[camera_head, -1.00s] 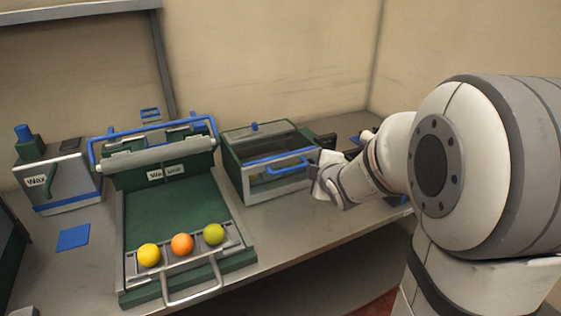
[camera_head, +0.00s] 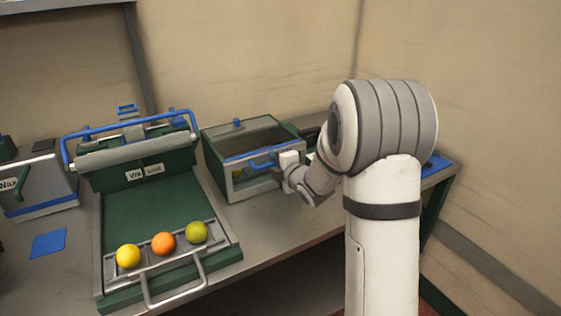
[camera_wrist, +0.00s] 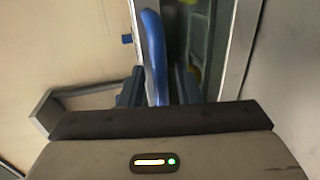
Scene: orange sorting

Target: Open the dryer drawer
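The dryer (camera_head: 212,155) is a green and grey box with a window in its top and front, on the bench in the middle of the head view. Its drawer front (camera_head: 240,187) looks flush with the box and carries a blue bar handle (camera_head: 262,163). My gripper (camera_head: 282,168) is at the right part of this handle. In the wrist view the blue handle (camera_wrist: 155,60) runs between the two fingers of my gripper (camera_wrist: 158,88). The fingers stand apart on either side of it, with a narrow gap on the right. Contact cannot be made out.
A green sloped tray (camera_head: 150,215) with a yellow, an orange and a green ball stands left of the dryer. A wax box (camera_head: 45,185) and a blue square (camera_head: 48,244) are further left. Bench room in front of the dryer is clear.

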